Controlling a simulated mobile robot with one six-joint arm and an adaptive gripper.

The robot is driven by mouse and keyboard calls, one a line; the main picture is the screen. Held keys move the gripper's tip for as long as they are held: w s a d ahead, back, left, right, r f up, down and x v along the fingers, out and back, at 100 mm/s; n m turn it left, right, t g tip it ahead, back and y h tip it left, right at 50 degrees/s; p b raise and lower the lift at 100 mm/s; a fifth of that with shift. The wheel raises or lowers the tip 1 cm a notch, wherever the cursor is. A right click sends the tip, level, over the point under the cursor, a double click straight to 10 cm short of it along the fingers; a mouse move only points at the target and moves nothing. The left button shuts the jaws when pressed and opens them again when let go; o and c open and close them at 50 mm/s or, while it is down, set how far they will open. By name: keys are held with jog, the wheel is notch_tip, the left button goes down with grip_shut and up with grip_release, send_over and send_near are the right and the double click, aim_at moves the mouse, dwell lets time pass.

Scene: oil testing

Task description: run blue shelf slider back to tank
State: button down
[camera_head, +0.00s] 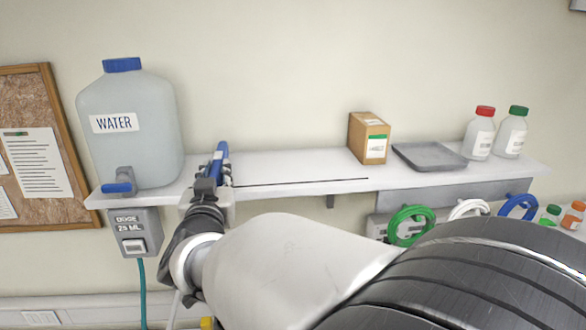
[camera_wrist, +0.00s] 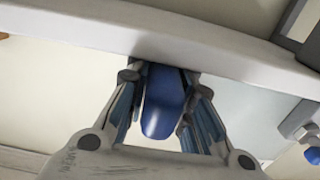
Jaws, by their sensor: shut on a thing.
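The blue slider (camera_head: 220,160) sits on the white shelf (camera_head: 290,165), at the left end of a dark slot that runs along the shelf. The water tank (camera_head: 135,135) with its blue cap stands on the shelf just left of the slider. My gripper (camera_head: 205,190) is at the shelf's front edge by the slider. In the wrist view my gripper (camera_wrist: 162,105) has a finger on each side of the blue slider handle (camera_wrist: 163,103) and is shut on it. The arm hides part of the shelf front.
A dose box (camera_head: 135,232) hangs under the shelf below the tank. A cardboard box (camera_head: 368,138), a grey tray (camera_head: 430,156) and two white bottles (camera_head: 480,135) stand to the right. Coiled hoses (camera_head: 410,225) hang below. The shelf along the slot is clear.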

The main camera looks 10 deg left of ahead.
jog(key=shift+a+r, duration=0.1)
jog(key=c, duration=1.8)
grip_release()
jog(key=o, duration=0.4)
jog(key=shift+a, duration=0.2)
jog(key=shift+d, duration=0.1)
jog(key=shift+s, duration=0.1)
jog(key=v, duration=1.2)
